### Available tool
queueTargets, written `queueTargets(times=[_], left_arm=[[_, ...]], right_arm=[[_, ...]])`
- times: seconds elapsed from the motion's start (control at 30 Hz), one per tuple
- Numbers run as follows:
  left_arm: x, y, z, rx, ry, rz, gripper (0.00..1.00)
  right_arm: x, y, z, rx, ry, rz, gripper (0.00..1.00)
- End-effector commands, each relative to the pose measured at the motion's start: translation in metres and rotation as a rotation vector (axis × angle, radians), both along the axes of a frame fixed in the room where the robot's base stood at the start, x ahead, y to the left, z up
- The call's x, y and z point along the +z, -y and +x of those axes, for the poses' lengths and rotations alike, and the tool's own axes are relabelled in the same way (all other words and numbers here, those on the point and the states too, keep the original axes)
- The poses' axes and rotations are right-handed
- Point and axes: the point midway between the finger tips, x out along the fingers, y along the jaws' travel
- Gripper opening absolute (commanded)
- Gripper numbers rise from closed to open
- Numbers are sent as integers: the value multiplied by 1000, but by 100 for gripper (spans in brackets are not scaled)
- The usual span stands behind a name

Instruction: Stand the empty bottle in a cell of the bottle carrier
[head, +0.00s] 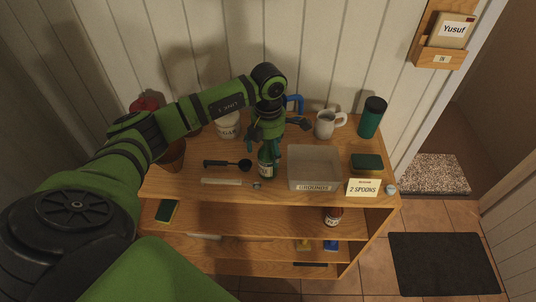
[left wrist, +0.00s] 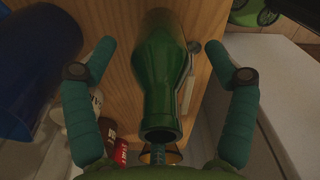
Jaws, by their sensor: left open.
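The green glass bottle (head: 266,168) stands on the wooden shelf top near its front edge, with a pale label low on its side. My left gripper (head: 267,148) is over it with the fingers apart. In the left wrist view the bottle (left wrist: 162,75) lies between the two open fingers, its mouth towards the palm, and a gap shows on both sides. I cannot make out a bottle carrier for certain. A blue handle-like part (head: 293,102) shows behind my gripper, mostly hidden. My right gripper is not in view.
A clear bin labelled GROUNDS (head: 314,187) stands right of the bottle. A black scoop (head: 228,164) lies to its left. A white mug (head: 326,124), a teal tumbler (head: 371,118) and a sugar jar (head: 228,125) stand behind. A brown bottle (head: 333,216) is on the shelf below.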

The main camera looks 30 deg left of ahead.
Motion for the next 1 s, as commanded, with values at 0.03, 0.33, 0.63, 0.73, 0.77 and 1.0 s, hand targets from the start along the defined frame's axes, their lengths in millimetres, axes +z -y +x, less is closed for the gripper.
queueTargets(times=[0.03, 0.33, 0.63, 0.73, 0.77, 1.0], left_arm=[[-2, 0, 0, 0, -1, 1, 85], [-4, 0, 0, -1, 1, -1, 53], [-3, 1, 0, 0, 1, -2, 10], [-3, 1, 0, 0, 1, -2, 10], [-3, 1, 0, 0, 1, -2, 10], [27, 1, 2, -1, 10, -3, 10]], right_arm=[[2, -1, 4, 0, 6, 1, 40], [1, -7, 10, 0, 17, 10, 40], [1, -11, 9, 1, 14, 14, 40], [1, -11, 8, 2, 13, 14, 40], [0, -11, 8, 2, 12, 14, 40], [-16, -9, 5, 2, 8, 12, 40]])
